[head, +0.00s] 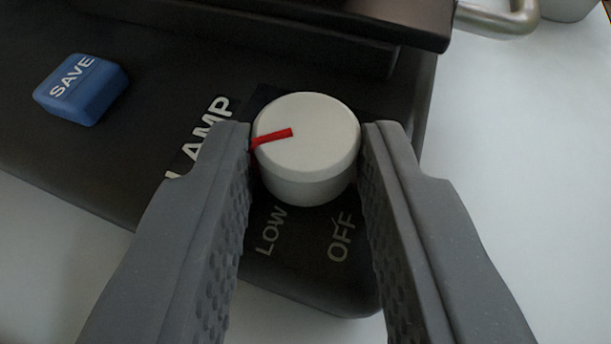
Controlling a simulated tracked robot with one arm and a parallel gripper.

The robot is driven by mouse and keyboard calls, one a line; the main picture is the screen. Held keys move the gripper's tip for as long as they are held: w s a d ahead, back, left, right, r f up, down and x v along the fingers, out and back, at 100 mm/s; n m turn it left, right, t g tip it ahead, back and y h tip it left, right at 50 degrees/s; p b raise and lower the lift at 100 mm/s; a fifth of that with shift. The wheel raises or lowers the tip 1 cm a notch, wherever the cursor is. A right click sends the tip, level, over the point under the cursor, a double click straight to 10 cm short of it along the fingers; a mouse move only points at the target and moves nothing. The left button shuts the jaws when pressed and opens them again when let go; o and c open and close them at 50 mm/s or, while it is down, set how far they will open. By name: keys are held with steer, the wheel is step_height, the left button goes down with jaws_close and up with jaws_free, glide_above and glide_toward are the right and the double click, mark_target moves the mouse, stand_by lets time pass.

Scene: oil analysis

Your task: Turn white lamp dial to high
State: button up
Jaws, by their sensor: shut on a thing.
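The white lamp dial (303,150) is a round knob with a red pointer mark on its top and side. It sits on the black panel of a device. The red mark points left, toward the left finger and the LAMP lettering. The words LOW (270,231) and OFF (341,238) show on the panel below the dial. No HIGH label is visible; the left finger covers part of the panel. My gripper (306,160) has one grey finger on each side of the dial and is shut on it.
A blue SAVE button (81,89) stands on the panel at the upper left. A dark raised block (300,25) of the device lies behind the dial. A metal handle-like part (500,18) is at the top right. The pale table (520,150) is clear to the right.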

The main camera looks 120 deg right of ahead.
steer(key=shift+w+m+g+b, duration=0.15)
steer(key=shift+m+g+b, duration=0.15)
steer(key=shift+g+b, duration=0.15)
stand_by(0.4)
steer(key=o, duration=1)
steer(key=shift+r, duration=0.1)
step_height(320, 180, up, 3)
steer(key=shift+w+f+b, duration=0.1)
steer(key=shift+b, duration=0.3)
steer(key=shift+s+a+r, duration=0.1)
steer(key=shift+s+r, duration=0.15)
steer(key=s+a+b, duration=0.1)
steer(key=s+a, duration=0.3)
steer(key=s, duration=0.2)
steer(key=s+a+r+b, duration=0.1)
steer(key=s+a, duration=0.3)
steer(key=s, duration=0.3)
steer(key=shift+a+r, duration=0.2)
